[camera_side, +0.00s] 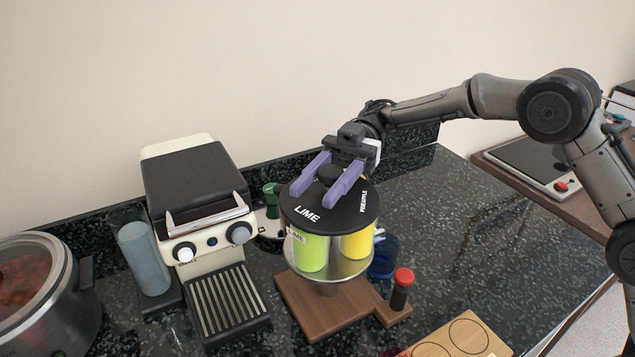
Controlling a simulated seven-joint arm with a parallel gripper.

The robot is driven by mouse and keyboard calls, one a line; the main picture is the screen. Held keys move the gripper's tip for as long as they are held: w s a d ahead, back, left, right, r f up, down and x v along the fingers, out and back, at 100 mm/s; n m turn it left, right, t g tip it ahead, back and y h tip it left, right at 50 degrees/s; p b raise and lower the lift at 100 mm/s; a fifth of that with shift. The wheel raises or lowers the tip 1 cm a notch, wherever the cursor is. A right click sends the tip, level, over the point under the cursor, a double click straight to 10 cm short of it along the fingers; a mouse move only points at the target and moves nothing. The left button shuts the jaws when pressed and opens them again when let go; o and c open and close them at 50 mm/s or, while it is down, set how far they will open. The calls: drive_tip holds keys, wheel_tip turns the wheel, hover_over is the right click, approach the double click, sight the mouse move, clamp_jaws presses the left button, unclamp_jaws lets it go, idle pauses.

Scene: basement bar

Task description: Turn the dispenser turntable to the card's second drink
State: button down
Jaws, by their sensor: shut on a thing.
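The dispenser turntable (354,217) has a round black top, marked LIME at the front and PINEAPPLE at the right. Below the top, a green lime container (310,252) faces the camera. A yellow container (355,242) is to its right. The turntable stands on a wooden base (325,304). My gripper (310,196) is over the top, its two purple fingers shut on the dark knob (330,174) at the centre. The far side of the turntable is hidden. I cannot make out a drink card.
A cream and black machine (190,185) stands to the left, with a bluish cylinder (143,258) beside it. A metal pot (55,300) is at the far left. A red-capped bottle (401,288) is close right of the base. A light wooden board (462,340) lies in front.

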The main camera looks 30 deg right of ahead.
sight(336, 167)
drive_tip(key=shift+s+r+g, duration=0.1)
drive_tip(key=shift+g, duration=0.2)
drive_tip(key=shift+c, duration=2.1)
unclamp_jaws()
drive_tip(key=shift+d, duration=0.1)
drive_tip(key=shift+w+d, duration=0.2)
drive_tip(key=shift+w, duration=0.05)
drive_tip(key=v, duration=0.2)
drive_tip(key=shift+w+d, duration=0.2)
drive_tip(key=shift+d, duration=0.1)
wheel_tip(336, 167, up, 5)
drive_tip(key=shift+s+a+r, duration=0.1)
drive_tip(key=shift+a, duration=0.05)
drive_tip(key=shift+r, duration=0.85)
